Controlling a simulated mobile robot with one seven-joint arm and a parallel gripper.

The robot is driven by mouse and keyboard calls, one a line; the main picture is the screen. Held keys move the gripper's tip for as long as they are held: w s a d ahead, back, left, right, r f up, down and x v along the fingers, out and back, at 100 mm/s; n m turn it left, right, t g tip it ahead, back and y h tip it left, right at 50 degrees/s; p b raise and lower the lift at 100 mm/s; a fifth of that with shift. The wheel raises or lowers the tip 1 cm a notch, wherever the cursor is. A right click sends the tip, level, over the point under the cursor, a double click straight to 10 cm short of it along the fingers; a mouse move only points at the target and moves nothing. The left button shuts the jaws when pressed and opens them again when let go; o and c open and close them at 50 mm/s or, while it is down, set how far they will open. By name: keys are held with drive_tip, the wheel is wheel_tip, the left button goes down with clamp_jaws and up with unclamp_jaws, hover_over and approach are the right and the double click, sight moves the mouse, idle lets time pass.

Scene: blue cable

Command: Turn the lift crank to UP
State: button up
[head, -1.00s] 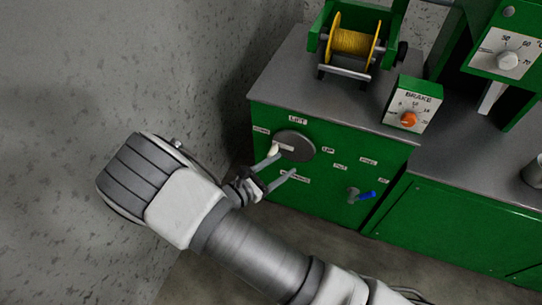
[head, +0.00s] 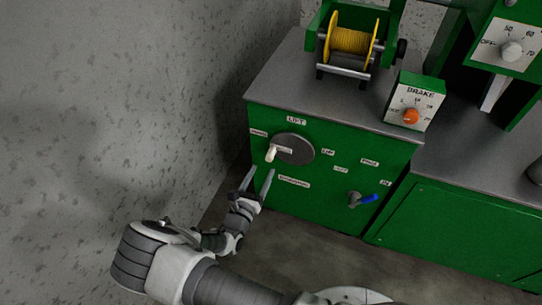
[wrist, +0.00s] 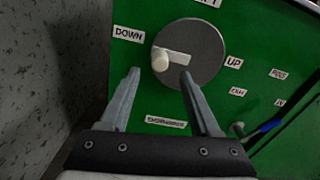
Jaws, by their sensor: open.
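The lift crank (head: 293,149) is a grey disc on the green cabinet's front, under the LIFT label (head: 297,120). Its pale handle (head: 271,153) sits at the disc's left side. In the wrist view the crank disc (wrist: 205,52) has its handle (wrist: 161,61) at the left, near the DOWN label (wrist: 129,34). The UP label (wrist: 233,63) is to the disc's right. My gripper (head: 259,176) is open and empty, below the handle and apart from it. In the wrist view its fingertips (wrist: 159,73) appear on either side of the handle's lower end.
A blue-handled valve (head: 362,199) sticks out at the cabinet's lower right. A brake box (head: 413,101) with an orange knob and a yellow cable reel (head: 350,41) stand on top. A grey wall (head: 120,90) is close on the left.

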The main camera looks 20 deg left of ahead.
sight(268, 160)
drive_tip(key=w, duration=0.3)
drive_tip(key=w+b, duration=0.1)
drive_tip(key=w, duration=0.2)
drive_tip(key=w+b, duration=0.1)
drive_tip(key=w, duration=0.2)
drive_tip(key=shift+d, duration=0.4)
clamp_jaws()
idle(0.8)
